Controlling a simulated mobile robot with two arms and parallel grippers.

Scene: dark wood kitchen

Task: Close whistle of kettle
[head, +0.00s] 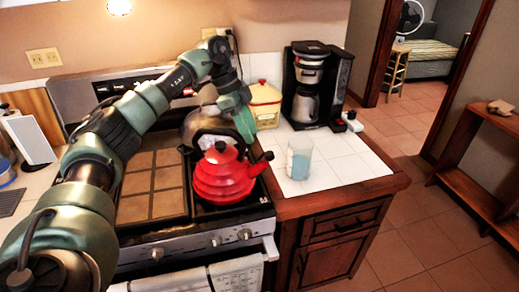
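A red kettle (222,180) stands on the right side of the stove. A dark piece at its right side (265,157) looks like the spout end with the whistle; it is too small to tell whether the whistle is open or shut. My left arm reaches in from the left and bends down behind the kettle. My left gripper (246,126) points down just above and behind the kettle's right side. Its fingers are too small and blurred to tell whether they are open, or whether they touch the kettle. My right gripper is not in view.
A grey metal kettle (205,126) stands behind the red one. A coffee maker (314,84) and a cream-coloured pot (264,103) stand farther back. Open floor lies to the right.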

